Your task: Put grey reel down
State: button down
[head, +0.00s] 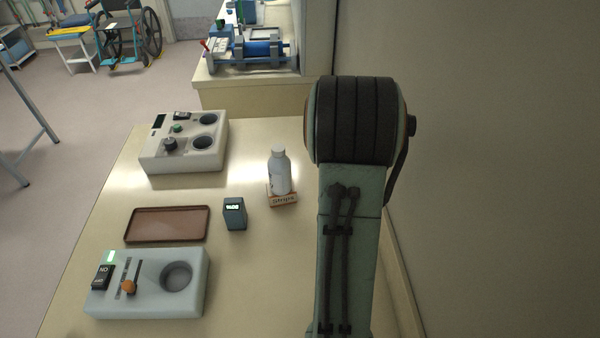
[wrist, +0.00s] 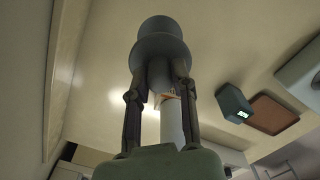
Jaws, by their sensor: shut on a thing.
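The grey reel (wrist: 161,40) is in the wrist view, between the two fingers of my gripper (wrist: 160,68). The fingers are shut on it just below its wide flange, and its narrower part runs down between them. The tabletop (wrist: 110,60) is behind the reel; I cannot tell how far the reel is from it. In the head view my arm link covers the right side, and both gripper and reel are hidden there.
On the table (head: 240,290) stand a white bottle (head: 279,173), a small box (head: 283,198), a dark device (head: 235,214), a brown tray (head: 167,224) and two pale consoles (head: 185,145), (head: 150,285). A wall (head: 480,160) rises at right. Bare tabletop lies front centre.

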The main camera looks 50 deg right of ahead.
jog(key=w+d+f, duration=0.2)
jog(key=d+f, duration=0.1)
jog(key=f, duration=0.5)
jog(key=shift+w, duration=0.15)
jog(key=c, duration=0.9)
grip_release()
jog(key=shift+f, duration=0.15)
jog(key=shift+d, duration=0.1)
